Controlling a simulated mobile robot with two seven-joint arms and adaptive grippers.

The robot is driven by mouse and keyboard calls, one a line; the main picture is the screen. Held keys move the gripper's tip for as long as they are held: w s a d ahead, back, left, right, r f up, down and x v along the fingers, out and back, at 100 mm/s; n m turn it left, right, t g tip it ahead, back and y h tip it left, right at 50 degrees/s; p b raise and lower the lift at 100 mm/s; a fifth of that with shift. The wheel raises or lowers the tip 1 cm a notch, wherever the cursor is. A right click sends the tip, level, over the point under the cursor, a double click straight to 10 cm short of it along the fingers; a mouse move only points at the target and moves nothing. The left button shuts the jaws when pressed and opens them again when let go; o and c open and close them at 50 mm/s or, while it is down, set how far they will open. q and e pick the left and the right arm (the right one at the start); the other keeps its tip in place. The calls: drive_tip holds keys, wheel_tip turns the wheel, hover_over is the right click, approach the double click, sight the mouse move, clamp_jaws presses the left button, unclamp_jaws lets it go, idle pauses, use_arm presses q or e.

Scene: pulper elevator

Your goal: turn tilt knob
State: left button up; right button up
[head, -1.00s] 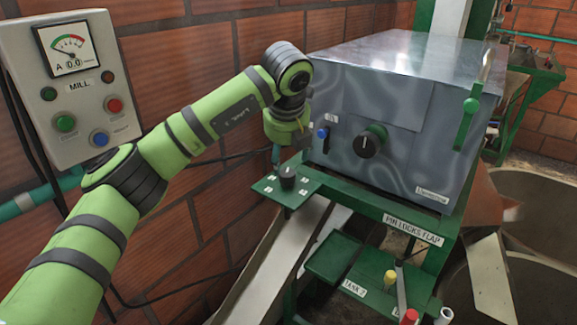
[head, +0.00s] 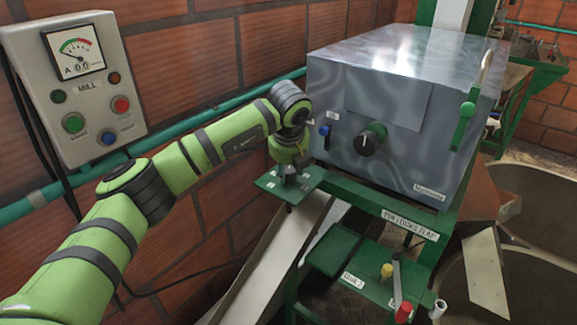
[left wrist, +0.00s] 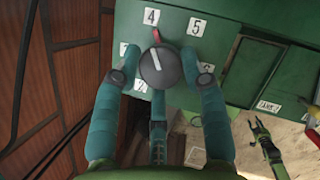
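A small dark round knob (left wrist: 160,67) with a white pointer line sits on a green panel (left wrist: 222,52) with number labels, 4 and 5 readable. The pointer leans up and left. My left gripper (left wrist: 158,72) is over it in the left wrist view, teal fingers on both sides of the knob and one below. The fingers look spread; I cannot tell whether they touch the knob. In the head view my left gripper (head: 287,172) is down at the green panel (head: 303,182) and mostly hides the knob.
A pale chute (head: 275,265) runs below. A mill control box (head: 75,90) hangs on the brick wall at left.

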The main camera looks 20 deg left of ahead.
use_arm(q)
drive_tip(key=shift+w+r, duration=0.1)
drive_tip(key=shift+r, duration=0.05)
drive_tip(key=m+h+b, duration=0.1)
drive_tip(key=m+b, duration=0.1)
drive_tip(key=b, duration=0.1)
drive_tip(key=shift+a+m+t, duration=0.1)
drive_tip(key=shift+m+t, duration=0.2)
drive_tip(key=shift+m, duration=0.1)
drive_tip(key=m+h+b, duration=0.1)
drive_tip(key=m, duration=0.1)
drive_tip(key=shift+r+m+b, duration=0.1)
drive_tip(key=shift+m+b, duration=0.2)
drive_tip(key=shift+b, duration=0.1)
drive_tip(key=m, duration=0.1)
drive_tip(key=m+h, duration=0.1)
drive_tip(key=shift+w+a+r+m, duration=0.1)
drive_tip(key=shift+r+m, duration=0.05)
drive_tip(key=shift+m, duration=0.15)
drive_tip(key=shift+m+g+h+p, duration=0.35)
drive_tip(key=shift+m+g+h, duration=0.35)
drive_tip(key=shift+m, duration=1.1)
drive_tip(key=o, duration=1)
drive_tip(key=shift+o, duration=0.5)
drive_tip(key=shift+f, duration=0.2)
